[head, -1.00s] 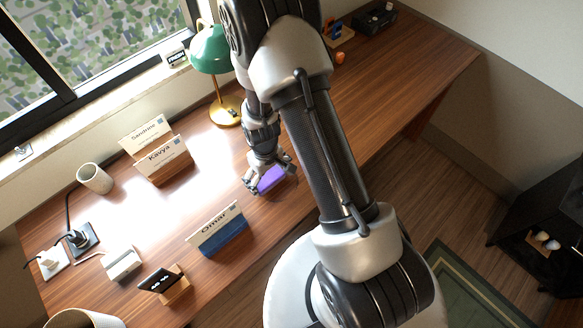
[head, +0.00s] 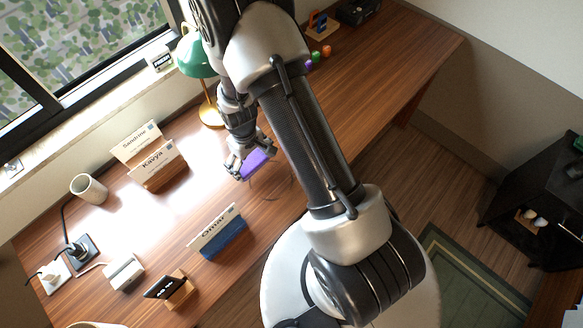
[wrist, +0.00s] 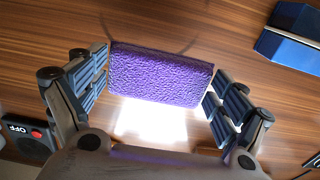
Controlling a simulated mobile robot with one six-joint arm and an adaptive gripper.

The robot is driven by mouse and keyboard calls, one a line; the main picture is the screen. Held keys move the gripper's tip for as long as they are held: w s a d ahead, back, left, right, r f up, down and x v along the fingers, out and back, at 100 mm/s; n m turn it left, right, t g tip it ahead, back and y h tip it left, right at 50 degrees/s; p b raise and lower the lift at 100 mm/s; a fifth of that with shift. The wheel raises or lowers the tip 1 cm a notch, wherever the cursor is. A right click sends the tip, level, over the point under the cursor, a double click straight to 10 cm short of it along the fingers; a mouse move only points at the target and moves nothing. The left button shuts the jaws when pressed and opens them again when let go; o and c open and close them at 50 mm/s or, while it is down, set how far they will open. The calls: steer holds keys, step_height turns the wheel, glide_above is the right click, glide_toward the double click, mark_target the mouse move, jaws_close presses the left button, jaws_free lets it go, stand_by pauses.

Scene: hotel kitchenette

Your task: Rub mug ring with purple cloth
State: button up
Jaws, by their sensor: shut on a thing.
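The purple cloth (head: 254,162) is a thick, textured pad. My gripper (head: 247,165) is shut on it, over the desk in front of the green lamp. In the wrist view the cloth (wrist: 160,75) spans between the finger pads of my gripper (wrist: 158,85), gripped at its two ends. A faint dark curved line, likely the mug ring (head: 291,185), shows on the wood just right of the cloth. In the wrist view thin dark arcs of it (wrist: 191,38) run beyond the cloth's far edge. I cannot tell whether the cloth touches the desk.
The Omar name card (head: 216,232) on its blue stand is in front of the gripper. The Kavya card (head: 158,165) and a cream mug (head: 89,188) are at left. The green lamp (head: 194,52) stands close behind.

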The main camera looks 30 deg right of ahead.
steer(key=shift+r+p, duration=0.9)
steer(key=shift+r, duration=0.8)
